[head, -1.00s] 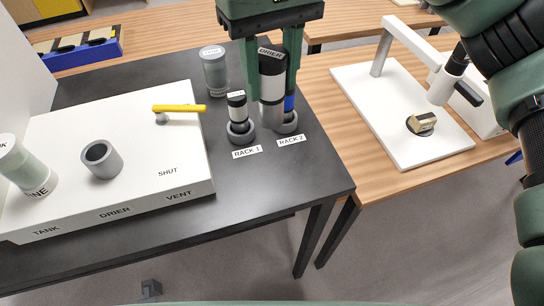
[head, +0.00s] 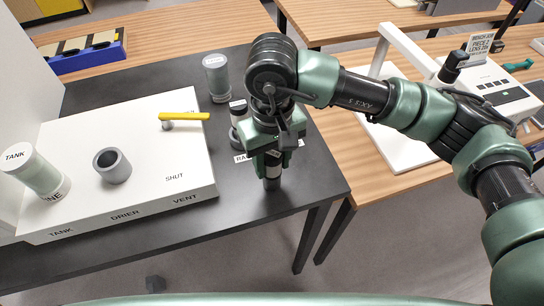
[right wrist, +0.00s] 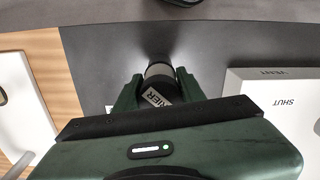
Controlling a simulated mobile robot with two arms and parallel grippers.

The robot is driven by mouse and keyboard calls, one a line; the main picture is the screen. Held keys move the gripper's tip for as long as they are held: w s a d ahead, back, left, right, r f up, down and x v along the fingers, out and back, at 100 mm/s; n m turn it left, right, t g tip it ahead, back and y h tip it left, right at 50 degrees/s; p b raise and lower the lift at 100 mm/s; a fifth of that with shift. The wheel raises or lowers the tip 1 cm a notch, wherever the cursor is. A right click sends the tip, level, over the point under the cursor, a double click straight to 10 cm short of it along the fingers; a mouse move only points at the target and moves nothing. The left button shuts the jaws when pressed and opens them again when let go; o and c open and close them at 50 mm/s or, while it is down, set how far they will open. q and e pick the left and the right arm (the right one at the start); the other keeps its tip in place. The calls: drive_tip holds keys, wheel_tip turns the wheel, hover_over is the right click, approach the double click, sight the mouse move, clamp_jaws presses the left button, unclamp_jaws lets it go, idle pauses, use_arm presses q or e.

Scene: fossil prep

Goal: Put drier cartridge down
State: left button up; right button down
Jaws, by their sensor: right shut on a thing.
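My right gripper (head: 273,160) is shut on the drier cartridge (head: 272,184) above the front right part of the black bench (head: 240,205). Only the cartridge's dark lower end shows below the gripper in the head view. In the right wrist view the cartridge (right wrist: 158,72) sits between the two fingers, its label partly visible. I cannot tell if its end touches the bench. Rack 1 holds a small black-topped cartridge (head: 238,110), partly behind my arm. Rack 2 is hidden by my arm. My left gripper is not in view.
The white panel (head: 150,140) to the left bears an empty grey socket (head: 112,166), a yellow lever (head: 185,116) and a TANK canister (head: 38,172). A grey canister (head: 216,78) stands behind the racks. The bench's front edge is close to the cartridge.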

drive_tip(key=shift+f, duration=0.1)
drive_tip(key=shift+f+b, duration=0.15)
drive_tip(key=shift+b, duration=0.25)
drive_tip(key=c, duration=0.9)
unclamp_jaws()
drive_tip(key=shift+o, duration=0.2)
drive_tip(key=shift+r+p, duration=0.3)
drive_tip(key=shift+p, duration=0.1)
wheel_tip(320, 180, up, 10)
drive_tip(key=b, duration=0.4)
drive_tip(key=shift+r, duration=0.15)
drive_tip(key=shift+r+b, duration=0.3)
drive_tip(key=shift+r, duration=0.5)
